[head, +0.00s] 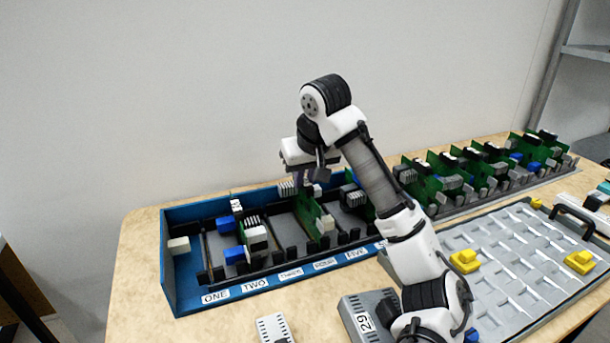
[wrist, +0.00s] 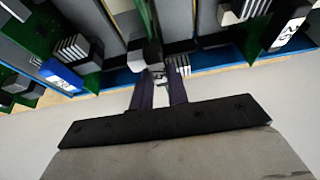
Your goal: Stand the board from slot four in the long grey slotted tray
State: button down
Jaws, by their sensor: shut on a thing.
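My gripper (head: 314,183) is over the blue rack (head: 176,292) and points down. It is shut on the upper edge of a green board (head: 306,210) that stands upright, roughly in line with the label FOUR. In the wrist view the two dark fingers (wrist: 158,92) are close together at the end of the thin green board (wrist: 143,14). The board's lower edge is hidden by the rack, so I cannot tell whether it is lifted. The long grey slotted tray (head: 480,206) lies at the back right and holds several upright green boards.
Another board with white and blue parts (head: 254,238) stands in the rack to the left. A grey compartment tray (head: 500,250) with yellow pieces lies at the front right. My arm hides part of the rack's right end.

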jog(key=shift+s+a+f, duration=0.15)
jog(key=shift+f, duration=0.55)
jog(key=c, duration=1.2)
grip_release()
jog(key=shift+o, duration=0.2)
jog(key=shift+w+r+p, duration=0.3)
jog(key=shift+r+p, duration=0.2)
jog(key=shift+p, duration=0.55)
jog(key=shift+r+p, duration=0.7)
jog(key=shift+p, duration=0.1)
jog(key=shift+r+p, duration=0.8)
jog(key=shift+p, duration=0.25)
notch_tip(320, 180, up, 7)
jog(key=p, duration=0.8)
dwell(0.5)
